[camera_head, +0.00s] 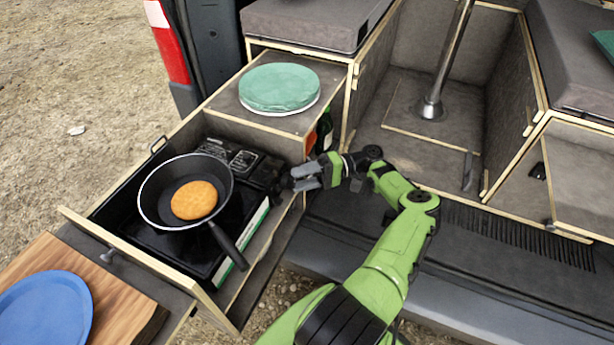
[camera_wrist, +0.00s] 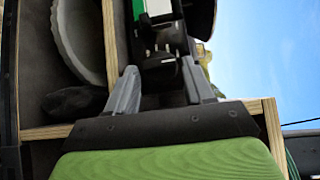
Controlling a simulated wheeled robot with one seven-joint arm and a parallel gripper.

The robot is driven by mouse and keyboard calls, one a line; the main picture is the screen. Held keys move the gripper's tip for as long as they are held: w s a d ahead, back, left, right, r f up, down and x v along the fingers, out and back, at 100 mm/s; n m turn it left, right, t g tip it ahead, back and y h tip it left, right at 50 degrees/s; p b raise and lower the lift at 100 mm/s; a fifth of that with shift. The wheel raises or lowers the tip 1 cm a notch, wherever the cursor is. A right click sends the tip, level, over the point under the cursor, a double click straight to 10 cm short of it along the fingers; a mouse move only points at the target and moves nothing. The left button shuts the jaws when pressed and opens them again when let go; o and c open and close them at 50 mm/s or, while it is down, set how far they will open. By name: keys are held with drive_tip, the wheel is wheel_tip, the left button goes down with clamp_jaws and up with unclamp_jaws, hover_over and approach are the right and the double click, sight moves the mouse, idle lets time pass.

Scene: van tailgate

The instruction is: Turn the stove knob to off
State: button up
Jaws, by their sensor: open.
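The black camping stove (camera_head: 205,250) sits in the pulled-out drawer, with a green and white strip along its side. A black frying pan (camera_head: 222,211) with a golden pancake (camera_head: 194,200) rests on it, its handle toward the front right. My gripper (camera_head: 300,177) is open, close to the stove's dark right end. In the wrist view, my gripper (camera_wrist: 162,82) has its fingers on either side of a dark part of the stove (camera_wrist: 160,50). I cannot clearly make out the knob or its setting, nor tell whether the fingers touch it.
A wooden board (camera_head: 120,300) with a blue plate (camera_head: 45,313) is at the lower left. A green-topped round item (camera_head: 279,87) sits on the cabinet behind the stove. The drawer's front panel (camera_head: 150,262) and the wooden cabinet edges surround the stove closely.

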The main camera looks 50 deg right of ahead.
drive_tip(key=b+v, duration=0.1)
drive_tip(key=v, duration=0.5)
drive_tip(key=shift+d, duration=0.25)
drive_tip(key=shift+s+f, duration=0.1)
drive_tip(key=shift+s, duration=0.05)
